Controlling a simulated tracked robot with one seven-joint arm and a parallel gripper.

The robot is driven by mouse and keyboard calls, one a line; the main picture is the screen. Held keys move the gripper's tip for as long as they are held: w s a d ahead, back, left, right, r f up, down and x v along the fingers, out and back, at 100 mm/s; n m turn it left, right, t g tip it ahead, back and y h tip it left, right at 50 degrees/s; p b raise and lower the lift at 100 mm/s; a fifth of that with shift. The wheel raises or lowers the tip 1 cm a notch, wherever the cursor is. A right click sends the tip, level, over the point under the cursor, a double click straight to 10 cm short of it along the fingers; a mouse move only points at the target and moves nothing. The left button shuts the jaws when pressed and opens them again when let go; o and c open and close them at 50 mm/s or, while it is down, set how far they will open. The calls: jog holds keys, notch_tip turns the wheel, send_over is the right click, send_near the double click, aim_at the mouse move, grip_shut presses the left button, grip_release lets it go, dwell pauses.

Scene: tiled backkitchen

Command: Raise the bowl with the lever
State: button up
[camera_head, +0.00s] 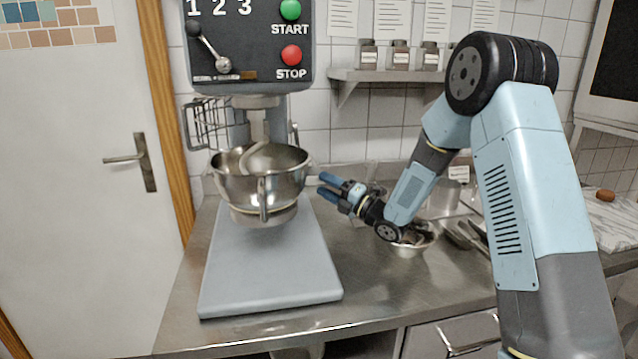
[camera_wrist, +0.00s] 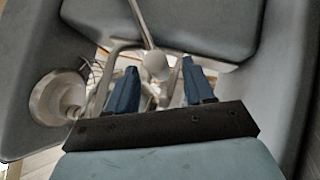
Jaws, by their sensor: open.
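The mixer's steel bowl (camera_head: 232,185) hangs upright in its holder above the grey mixer base, with the hook inside. A thin lever (camera_head: 295,133) shows beside the column, above the bowl's right rim. My gripper (camera_head: 326,186) is open and just right of the bowl, its blue fingers pointing left. In the wrist view, a rod with a round grey knob (camera_wrist: 156,66) appears between my two fingers; I cannot tell whether they touch it.
The mixer panel (camera_head: 250,40) carries a ball-ended speed lever (camera_head: 222,65) and start and stop buttons. A small metal bowl (camera_head: 425,243) stands on the counter beneath my arm. A shelf (camera_head: 385,75) with jars is behind. The counter front (camera_head: 375,305) is clear.

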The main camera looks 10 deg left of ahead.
jog(key=s+d, duration=0.5)
jog(key=d, duration=0.5)
jog(key=shift+d, duration=0.35)
jog(key=shift+c, duration=0.3)
